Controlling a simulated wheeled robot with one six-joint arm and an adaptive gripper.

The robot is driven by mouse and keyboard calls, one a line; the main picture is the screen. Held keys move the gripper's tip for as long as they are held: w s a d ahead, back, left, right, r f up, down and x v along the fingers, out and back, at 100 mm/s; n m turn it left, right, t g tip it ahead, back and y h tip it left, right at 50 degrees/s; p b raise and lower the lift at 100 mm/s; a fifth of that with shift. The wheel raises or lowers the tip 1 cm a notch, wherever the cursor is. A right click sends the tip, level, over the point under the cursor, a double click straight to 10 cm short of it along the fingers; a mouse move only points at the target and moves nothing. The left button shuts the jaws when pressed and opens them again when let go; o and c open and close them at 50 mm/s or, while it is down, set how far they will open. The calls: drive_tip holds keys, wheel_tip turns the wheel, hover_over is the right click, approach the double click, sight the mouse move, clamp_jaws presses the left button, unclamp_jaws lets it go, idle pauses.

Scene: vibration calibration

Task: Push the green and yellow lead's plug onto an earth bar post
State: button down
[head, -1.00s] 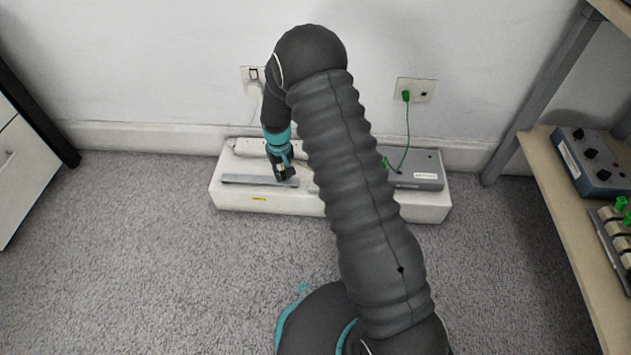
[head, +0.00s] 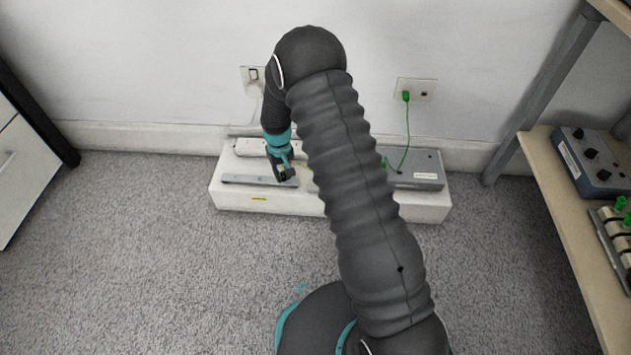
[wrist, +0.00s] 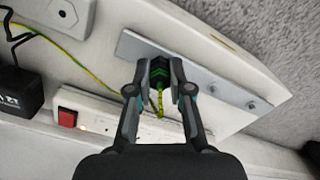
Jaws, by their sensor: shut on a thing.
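My gripper (wrist: 160,88) is shut on the green plug (wrist: 159,70) in the wrist view. The green and yellow lead (wrist: 88,73) trails from the plug back to the left. The grey earth bar (wrist: 140,47) lies under and beside the plug, with small round posts (wrist: 211,88) showing to the right of the fingers. I cannot tell whether the plug is on a post or above it, as the fingers and plug hide that part. In the head view my gripper (head: 283,174) is over the right part of the earth bar (head: 240,179).
A white socket strip with a red switch (wrist: 67,118) runs behind the bar. A black adapter (wrist: 15,90) sits to its left. A grey box (head: 415,172) with a green lead stands on the right of the white plinth (head: 290,202). Carpet in front is clear.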

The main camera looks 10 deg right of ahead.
sight(283, 173)
drive_tip(key=shift+f, duration=0.15)
drive_tip(key=c, duration=1)
unclamp_jaws()
drive_tip(key=shift+r+p, duration=1.4)
drive_tip(key=shift+r, duration=1.15)
